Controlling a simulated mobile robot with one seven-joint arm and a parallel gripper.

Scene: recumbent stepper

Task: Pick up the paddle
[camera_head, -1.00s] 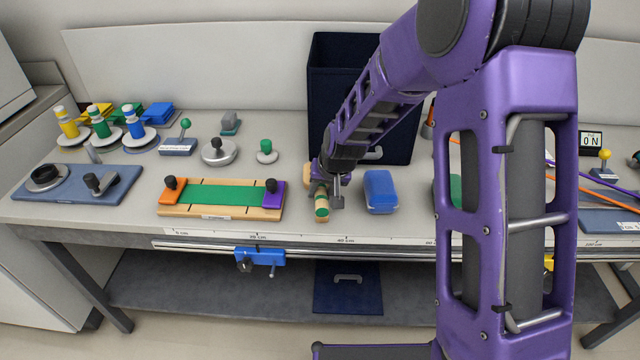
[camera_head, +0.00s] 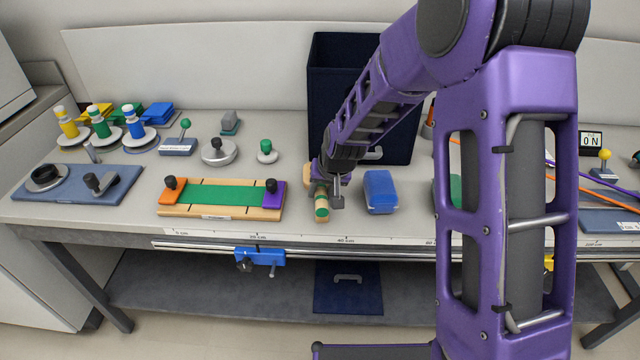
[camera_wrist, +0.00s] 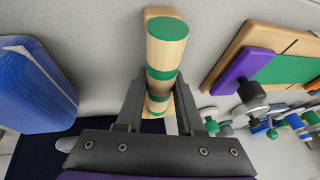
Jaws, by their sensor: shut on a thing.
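The paddle has a pale wooden handle with green bands and lies near the front middle of the bench, where its handle (camera_head: 321,211) points toward the front edge. In the wrist view the handle (camera_wrist: 166,50) runs up between the fingers, with its green end toward the camera. My gripper (camera_wrist: 158,105) is shut on the handle, one finger on each side. In the head view my gripper (camera_head: 331,190) covers part of the paddle. A tan part shows just behind it. I cannot tell whether the paddle is clear of the bench.
A blue block (camera_head: 380,191) stands close on the right. A wooden board with a green strip (camera_head: 222,195) lies on the left. A tall dark bin (camera_head: 335,75) stands behind my gripper. Small knobbed objects, such as a green-topped one (camera_head: 266,152), stand back left.

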